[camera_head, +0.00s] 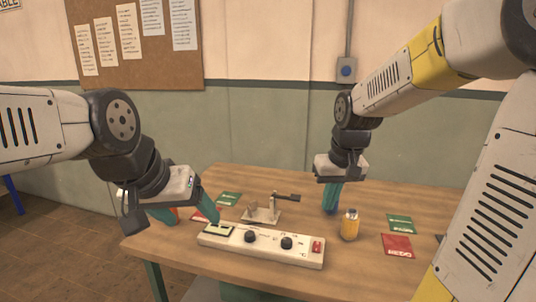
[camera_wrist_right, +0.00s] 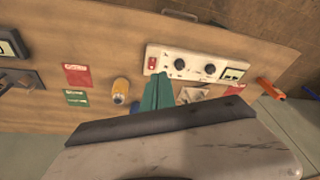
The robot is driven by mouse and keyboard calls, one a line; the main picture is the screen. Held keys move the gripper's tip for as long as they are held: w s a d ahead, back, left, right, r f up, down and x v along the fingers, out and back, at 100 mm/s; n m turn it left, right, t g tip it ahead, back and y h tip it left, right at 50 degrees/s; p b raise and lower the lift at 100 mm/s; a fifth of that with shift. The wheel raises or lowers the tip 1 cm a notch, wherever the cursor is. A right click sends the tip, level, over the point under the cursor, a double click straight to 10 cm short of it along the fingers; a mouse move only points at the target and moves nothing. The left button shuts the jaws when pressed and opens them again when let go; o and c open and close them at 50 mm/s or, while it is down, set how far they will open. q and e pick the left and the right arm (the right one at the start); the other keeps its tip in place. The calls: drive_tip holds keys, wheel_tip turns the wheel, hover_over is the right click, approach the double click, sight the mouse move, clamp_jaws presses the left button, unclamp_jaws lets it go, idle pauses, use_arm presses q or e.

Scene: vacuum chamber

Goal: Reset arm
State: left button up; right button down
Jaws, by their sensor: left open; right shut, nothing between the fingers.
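My left gripper (camera_head: 193,221) hangs open at the table's left edge, its teal fingers spread. Its right finger is close to the left end of the white control box; I cannot tell if they touch. My right gripper (camera_head: 331,208) is shut and empty, pointing down over the back right of the table. Its closed teal fingers also show in the right wrist view (camera_wrist_right: 160,90). The control box (camera_head: 262,244) has two black knobs, a display and a red switch. A metal stand with a dark lever (camera_head: 265,212) is behind it.
A yellow cylinder (camera_head: 350,225) stands right of the control box. Green and red cards (camera_head: 397,245) lie at the right, others at the left. The wooden table's (camera_head: 350,280) front right is clear.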

drive_tip(key=s+r+t, duration=0.1)
drive_tip(key=s+r, duration=0.1)
drive_tip(key=s, duration=0.5)
drive_tip(key=s+a+r+m+t+y, duration=0.1)
drive_tip(key=s+r+t, duration=0.1)
drive_tip(key=s, duration=0.5)
drive_tip(key=shift+a+r, duration=0.25)
drive_tip(key=shift+r, duration=0.6)
